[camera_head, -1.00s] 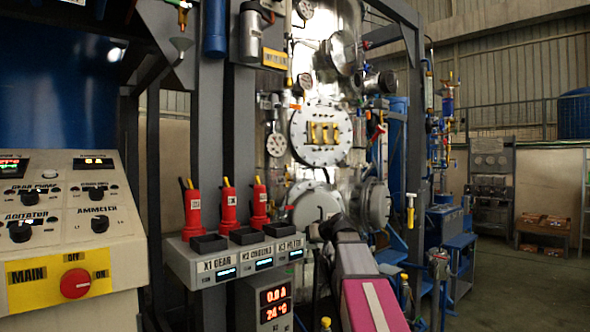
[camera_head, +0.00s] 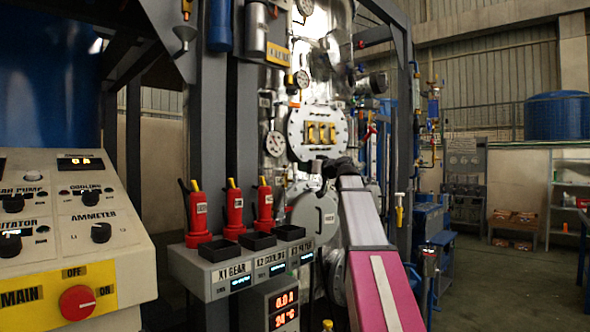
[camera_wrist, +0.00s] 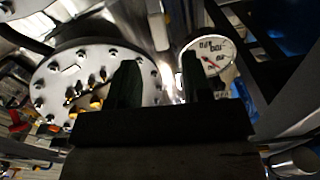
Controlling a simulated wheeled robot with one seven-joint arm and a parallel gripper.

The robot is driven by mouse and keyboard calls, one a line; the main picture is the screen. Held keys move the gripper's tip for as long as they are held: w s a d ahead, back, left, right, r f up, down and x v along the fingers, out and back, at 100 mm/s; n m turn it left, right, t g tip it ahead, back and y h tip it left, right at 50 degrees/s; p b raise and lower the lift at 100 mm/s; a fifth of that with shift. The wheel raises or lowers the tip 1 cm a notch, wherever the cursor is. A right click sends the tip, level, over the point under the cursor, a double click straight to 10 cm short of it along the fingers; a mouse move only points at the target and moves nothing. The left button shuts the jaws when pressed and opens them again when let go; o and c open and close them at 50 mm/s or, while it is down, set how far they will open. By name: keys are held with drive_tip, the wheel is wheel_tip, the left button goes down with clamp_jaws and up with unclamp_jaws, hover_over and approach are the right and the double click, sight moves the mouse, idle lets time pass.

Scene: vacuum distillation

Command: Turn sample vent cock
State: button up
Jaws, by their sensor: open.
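The sample vent cock cannot be told for certain among the fittings. A small valve with a red handle (camera_head: 370,132) sits right of the round flange in the head view. A yellow-handled fitting (camera_head: 399,208) hangs lower, beside the right frame post. My gripper (camera_wrist: 159,82) is open in the wrist view, its two dark fingers apart with nothing between them. Behind the fingers are a bolted round flange (camera_wrist: 72,72) at left and a white dial gauge (camera_wrist: 213,55) at right. In the head view my arm reaches toward the vessel below the flange; its fingertips are not clear there.
A control panel (camera_head: 135,225) with a red knob stands at the left. Red switch handles (camera_head: 234,205) rise from a grey box with displays (camera_head: 225,283). A grey frame post (camera_head: 406,130) stands right of the vessel. Open floor (camera_head: 505,290) lies at the right.

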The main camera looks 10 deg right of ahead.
sight(296, 167)
drive_tip(key=x, duration=0.7)
clamp_jaws()
